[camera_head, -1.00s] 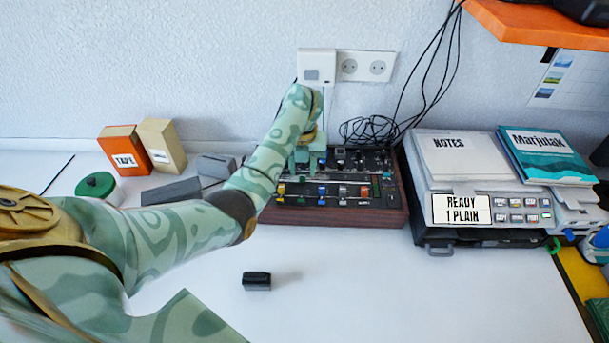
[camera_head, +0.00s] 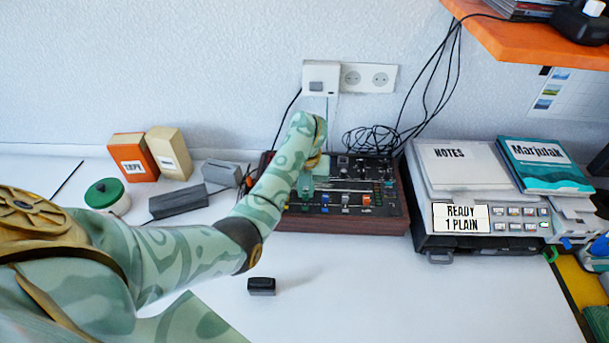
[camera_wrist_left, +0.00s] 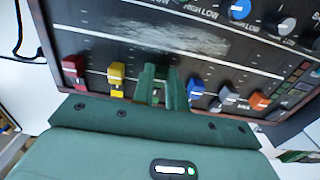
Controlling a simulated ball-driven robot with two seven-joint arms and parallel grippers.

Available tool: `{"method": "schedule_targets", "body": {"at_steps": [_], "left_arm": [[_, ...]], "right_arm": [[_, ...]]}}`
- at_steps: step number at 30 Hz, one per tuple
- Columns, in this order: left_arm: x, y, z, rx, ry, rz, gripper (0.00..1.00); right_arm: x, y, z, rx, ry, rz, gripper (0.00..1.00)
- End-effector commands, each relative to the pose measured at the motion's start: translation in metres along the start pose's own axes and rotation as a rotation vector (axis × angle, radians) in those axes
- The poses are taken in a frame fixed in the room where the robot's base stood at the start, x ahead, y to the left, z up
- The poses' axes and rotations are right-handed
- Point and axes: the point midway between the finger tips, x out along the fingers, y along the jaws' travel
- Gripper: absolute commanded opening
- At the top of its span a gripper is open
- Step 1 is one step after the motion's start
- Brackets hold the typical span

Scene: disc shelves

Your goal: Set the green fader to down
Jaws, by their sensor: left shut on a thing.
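The mixer (camera_head: 340,225) is a dark panel in a reddish wooden frame against the wall side of the table. In the left wrist view its fader caps stand in a row: red (camera_wrist_left: 74,70), yellow (camera_wrist_left: 116,78), green (camera_wrist_left: 157,93), blue (camera_wrist_left: 196,90), grey (camera_wrist_left: 224,97) and orange (camera_wrist_left: 259,101). My left gripper (camera_wrist_left: 158,80) is shut on the green fader cap, with its fingers covering much of it. The cap is about level with its neighbours, low in its slot. In the head view my left gripper (camera_head: 305,188) hides the green fader. My right gripper is not in view.
Right of the mixer stands a grey device (camera_head: 480,225) bearing notes and a book. A small black block (camera_head: 261,286) lies on the clear white table in front. Boxes (camera_head: 134,158), a green-lidded tub (camera_head: 107,196) and grey blocks (camera_head: 178,201) stand left. Cables (camera_head: 375,138) hang behind.

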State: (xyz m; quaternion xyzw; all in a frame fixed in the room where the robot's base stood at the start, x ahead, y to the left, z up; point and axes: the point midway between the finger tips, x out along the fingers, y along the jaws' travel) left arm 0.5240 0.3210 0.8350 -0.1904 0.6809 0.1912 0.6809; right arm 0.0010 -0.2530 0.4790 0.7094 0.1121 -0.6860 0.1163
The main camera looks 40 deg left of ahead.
Motion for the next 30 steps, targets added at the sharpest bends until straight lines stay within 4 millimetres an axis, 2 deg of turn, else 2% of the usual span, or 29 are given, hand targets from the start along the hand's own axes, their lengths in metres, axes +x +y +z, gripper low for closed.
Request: {"method": "schedule_targets", "body": {"at_steps": [2, 11, 12, 13, 14, 23, 26, 30], "left_arm": [[-0.004, -0.001, -0.007, -0.002, 0.002, -0.005, 0.0], [0.0, 0.0, -0.008, -0.003, 0.002, -0.003, 0.0], [0.0, 0.0, -0.008, -0.003, 0.002, -0.002, 0.25], [0.0, 0.0, -0.008, -0.003, 0.002, -0.002, 0.34], [0.0, 0.0, -0.008, -0.003, 0.001, -0.002, 0.36], [-0.003, 0.0, -0.008, -0.003, 0.0, -0.002, 0.36], [-0.015, 0.0, -0.007, -0.003, -0.003, -0.002, 0.36], [-0.049, 0.0, -0.007, -0.003, -0.005, -0.005, 0.36]], "right_arm": [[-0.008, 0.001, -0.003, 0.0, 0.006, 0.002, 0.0], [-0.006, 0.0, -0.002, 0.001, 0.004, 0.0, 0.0], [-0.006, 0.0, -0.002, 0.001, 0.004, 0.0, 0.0], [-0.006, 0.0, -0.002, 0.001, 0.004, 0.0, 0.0], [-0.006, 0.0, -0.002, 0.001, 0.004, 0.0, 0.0], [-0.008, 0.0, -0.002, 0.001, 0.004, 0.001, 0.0], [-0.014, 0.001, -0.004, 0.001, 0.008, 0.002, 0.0], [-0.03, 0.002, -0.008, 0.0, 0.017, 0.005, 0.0]]}}
